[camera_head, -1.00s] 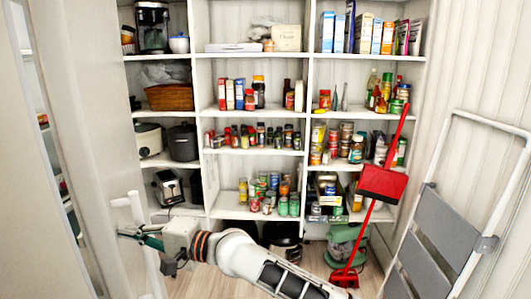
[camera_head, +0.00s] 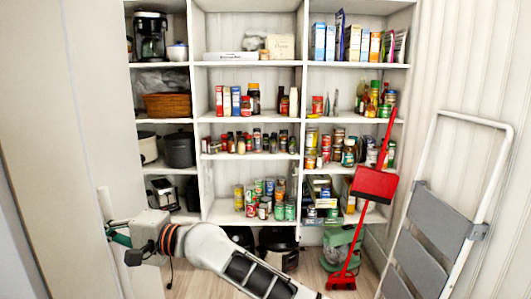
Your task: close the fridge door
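The fridge door (camera_head: 97,110) is the tall pale panel at the left of the head view. Its upright white handle (camera_head: 104,203) is near the door's right part, at mid-height. A large beige panel (camera_head: 30,110) lies directly left of the door, and no fridge interior shows between them. My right gripper (camera_head: 117,234), on the arm that comes in from the lower right, is at the door just below the handle. Its fingertips are small and partly hidden, so I cannot tell whether they touch the door or how far apart they are. My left gripper is not in view.
White corner shelves (camera_head: 251,115) with jars, cans, boxes and appliances fill the back. A red broom and dustpan (camera_head: 375,184) lean at the right, beside a grey-and-white stepladder (camera_head: 447,226). A strip of wooden floor (camera_head: 312,277) is clear below the shelves.

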